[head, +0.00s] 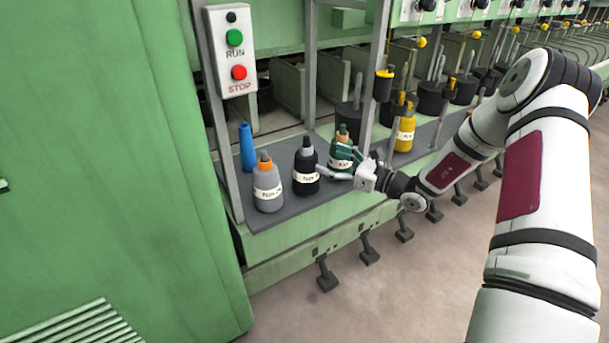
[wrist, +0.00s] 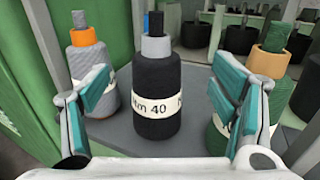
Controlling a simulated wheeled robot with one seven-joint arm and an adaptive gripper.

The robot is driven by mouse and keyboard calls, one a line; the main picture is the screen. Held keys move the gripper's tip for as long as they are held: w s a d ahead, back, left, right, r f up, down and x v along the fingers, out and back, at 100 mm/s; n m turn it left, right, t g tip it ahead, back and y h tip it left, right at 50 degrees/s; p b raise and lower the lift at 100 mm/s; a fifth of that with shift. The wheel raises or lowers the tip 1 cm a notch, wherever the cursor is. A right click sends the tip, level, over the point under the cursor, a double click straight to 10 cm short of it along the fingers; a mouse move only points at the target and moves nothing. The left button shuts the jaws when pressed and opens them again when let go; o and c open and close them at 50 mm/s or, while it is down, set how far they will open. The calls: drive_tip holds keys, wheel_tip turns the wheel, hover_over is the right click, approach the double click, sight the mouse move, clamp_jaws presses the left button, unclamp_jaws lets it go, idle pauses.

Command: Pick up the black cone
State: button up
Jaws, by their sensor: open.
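The black cone (head: 305,172) stands upright on the grey shelf, with a grey neck, a dark tip and a white label. In the wrist view the black cone (wrist: 156,112) is at the middle, in line with the gap between my fingers. My gripper (head: 333,160) is open and empty, just right of the black cone. Its two teal-padded fingers (wrist: 162,82) spread to either side of the cone in the wrist view. I cannot tell whether the fingertips reach past its near surface. The cone's lower front shows clear.
A grey cone (head: 267,190) with an orange collar stands left of the black one. A green cone (wrist: 268,75) stands close on the right, partly behind a finger. A blue tube (head: 247,148) is behind the grey cone. A metal post (head: 376,75) rises behind my gripper.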

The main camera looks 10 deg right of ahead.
sight(312, 154)
drive_tip(key=b+x, duration=0.1)
drive_tip(key=x, duration=0.7)
drive_tip(key=shift+w+a, duration=0.1)
drive_tip(key=shift+a, duration=0.3)
clamp_jaws()
